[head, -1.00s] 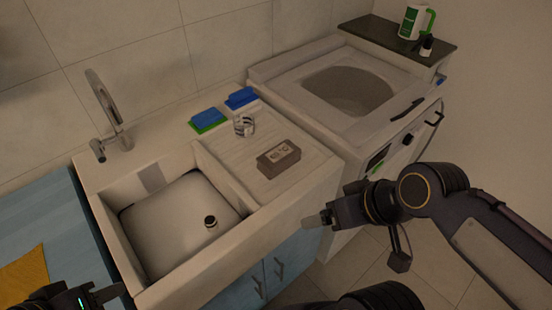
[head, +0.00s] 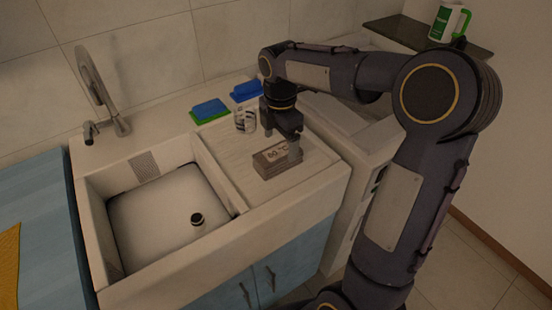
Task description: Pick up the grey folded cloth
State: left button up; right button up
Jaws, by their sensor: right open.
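The grey folded cloth (head: 268,166) lies as a small block with pale printing on top, on the ribbed drainboard (head: 236,172) to the right of the sink. My right gripper (head: 285,139) points down just above the cloth, at its back edge. Its jaws are open, and a finger overlaps the cloth's back right corner in the picture. I cannot tell if it touches the cloth. The gripper hides a little of the cloth's back side. My left gripper is not in view.
A clear glass (head: 244,121) stands close to the left of my right gripper. Blue-and-green sponges (head: 210,110) lie behind it. The sink basin (head: 160,220) is left of the drainboard, with a faucet (head: 95,90) behind. A yellow cloth (head: 8,265) lies at far left.

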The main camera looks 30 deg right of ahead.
aim_at(278, 152)
notch_tip(278, 152, down, 5)
jog(key=shift+w+a+f, duration=0.1)
jog(key=shift+a, duration=0.05)
jog(key=c, duration=1.1)
